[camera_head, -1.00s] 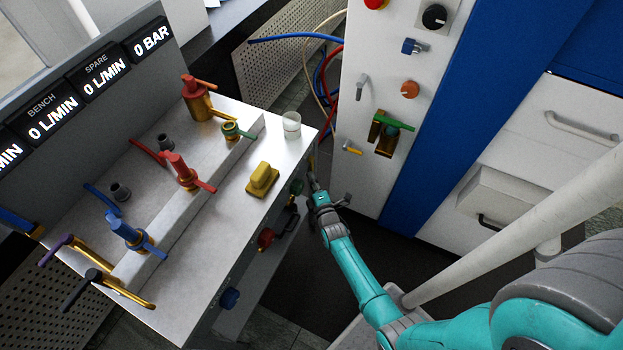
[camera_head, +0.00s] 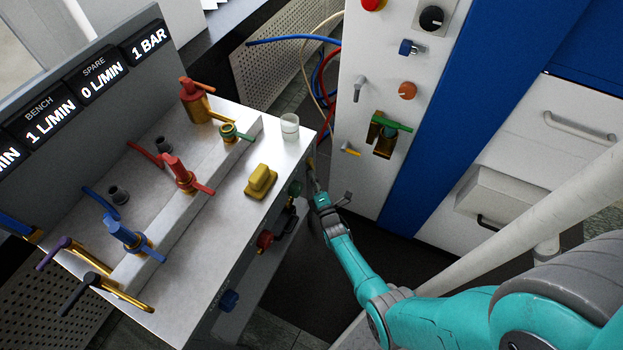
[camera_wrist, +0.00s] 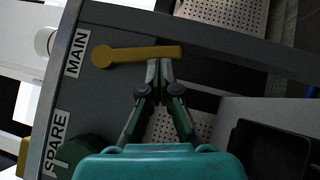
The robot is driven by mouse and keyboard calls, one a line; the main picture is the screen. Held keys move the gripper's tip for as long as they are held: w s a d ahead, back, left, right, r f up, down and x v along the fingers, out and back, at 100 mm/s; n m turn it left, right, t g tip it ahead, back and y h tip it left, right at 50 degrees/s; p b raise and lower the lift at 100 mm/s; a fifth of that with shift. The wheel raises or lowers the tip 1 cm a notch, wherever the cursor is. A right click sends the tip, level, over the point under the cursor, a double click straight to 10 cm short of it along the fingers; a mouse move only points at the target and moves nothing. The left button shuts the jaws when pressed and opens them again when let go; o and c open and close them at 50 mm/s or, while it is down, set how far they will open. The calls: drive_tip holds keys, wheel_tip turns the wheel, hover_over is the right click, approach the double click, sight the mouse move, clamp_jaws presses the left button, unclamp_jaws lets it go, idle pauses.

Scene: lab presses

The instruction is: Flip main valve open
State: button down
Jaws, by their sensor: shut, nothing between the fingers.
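The main valve is a yellow lever (camera_wrist: 140,54) beside the MAIN label (camera_wrist: 77,53) on the grey bench front in the wrist view. Its round pivot is at the left and its arm points right, roughly at a right angle to the label's long side. My gripper (camera_wrist: 160,66) is shut and empty, with its fingertips against or very close to the lever's side near its free end. In the head view my gripper (camera_head: 314,180) is at the bench's right front face. The displays (camera_head: 151,42) read 1 BAR, BENCH 1 L/MIN and SPARE 0 L/MIN.
A green knob (camera_wrist: 88,152) sits by the SPARE label (camera_wrist: 56,139). The bench top (camera_head: 215,215) carries several coloured valves, a yellow block (camera_head: 261,182) and a clear beaker (camera_head: 289,127) near the edge. A white cabinet panel (camera_head: 360,190) stands to the right.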

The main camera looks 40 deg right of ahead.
drive_tip(key=shift+w+d, duration=0.25)
drive_tip(key=shift+d, duration=0.45)
drive_tip(key=shift+w+d, duration=0.25)
drive_tip(key=shift+d, duration=0.6)
